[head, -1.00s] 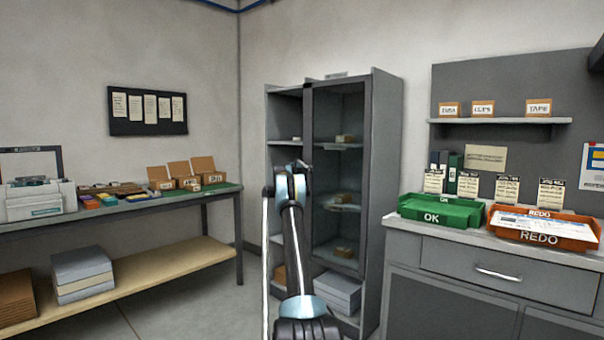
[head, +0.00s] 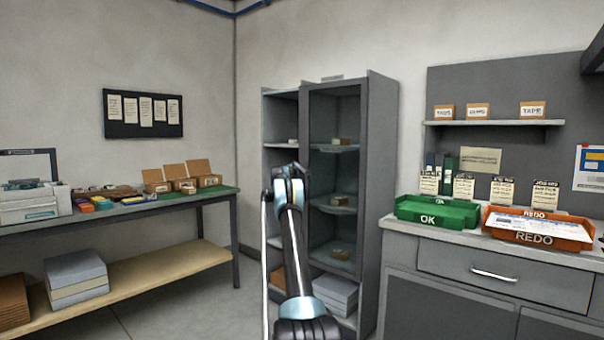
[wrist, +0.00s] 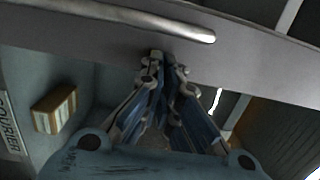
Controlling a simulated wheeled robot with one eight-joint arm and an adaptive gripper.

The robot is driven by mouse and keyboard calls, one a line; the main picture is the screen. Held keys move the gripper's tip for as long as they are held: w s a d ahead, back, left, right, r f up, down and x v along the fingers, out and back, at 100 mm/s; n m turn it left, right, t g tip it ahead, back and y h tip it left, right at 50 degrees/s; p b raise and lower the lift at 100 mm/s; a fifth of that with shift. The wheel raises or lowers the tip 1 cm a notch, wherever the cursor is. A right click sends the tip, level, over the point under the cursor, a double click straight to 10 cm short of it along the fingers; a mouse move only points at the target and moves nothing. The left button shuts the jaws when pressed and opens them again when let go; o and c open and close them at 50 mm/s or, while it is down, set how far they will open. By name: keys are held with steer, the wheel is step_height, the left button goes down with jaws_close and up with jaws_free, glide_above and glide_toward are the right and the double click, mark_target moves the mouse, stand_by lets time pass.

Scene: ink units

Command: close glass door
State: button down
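The grey cabinet (head: 381,200) stands in the middle of the head view. A framed glass door (head: 336,92) spans its right part, with shelves visible behind; the left part looks uncovered. How far the door stands from the cabinet front cannot be told. In the wrist view, a grey door frame bar (wrist: 255,65) with a silver handle (wrist: 160,20) crosses the top. My gripper (wrist: 163,60) has its fingertips together below the handle, at the bar, with nothing visible between them. Whether they touch the bar is unclear. In the head view, my arm hides part of the cabinet and the fingertips.
A workbench (head: 150,208) with boxes runs along the left wall. A grey counter (head: 400,228) with a green OK tray (head: 437,212) and an orange REDO tray (head: 538,237) stands close on the cabinet's right. Floor is clear between bench and cabinet.

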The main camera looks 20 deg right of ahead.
steer(key=w+a+v, duration=0.1)
steer(key=v, duration=1.3)
steer(key=s+a+r+n+t+y, duration=0.8)
steer(key=a+r+n, duration=0.3)
steer(key=a+r, duration=0.25)
steer(key=s+a+f+n+g+y, duration=0.1)
steer(key=s+a+n+y, duration=0.4)
steer(key=s, duration=0.5)
steer(key=s+a+f+n+g+y, duration=0.15)
steer(key=s+a+n+y, duration=0.3)
steer(key=s+a, duration=0.45)
steer(key=s+a+f+n+g, duration=0.1)
steer(key=s+f+n+g, duration=0.2)
steer(key=s+f, duration=0.85)
steer(key=s+f+n+g, duration=0.2)
steer(key=s+f+g, duration=0.35)
steer(key=s, duration=1.15)
steer(key=s+a+f+n+g, duration=0.1)
steer(key=s+f+n+g, duration=0.15)
steer(key=s+f, duration=1.05)
steer(key=s+d+f+g+h, duration=0.1)
steer(key=s+d+f, duration=0.1)
steer(key=s+f, duration=0.3)
steer(key=s+d+f+g+h, duration=0.2)
steer(key=s+f, duration=0.3)
steer(key=s, duration=0.8)
steer(key=shift+d+n, duration=0.4)
steer(key=shift+d, duration=0.1)
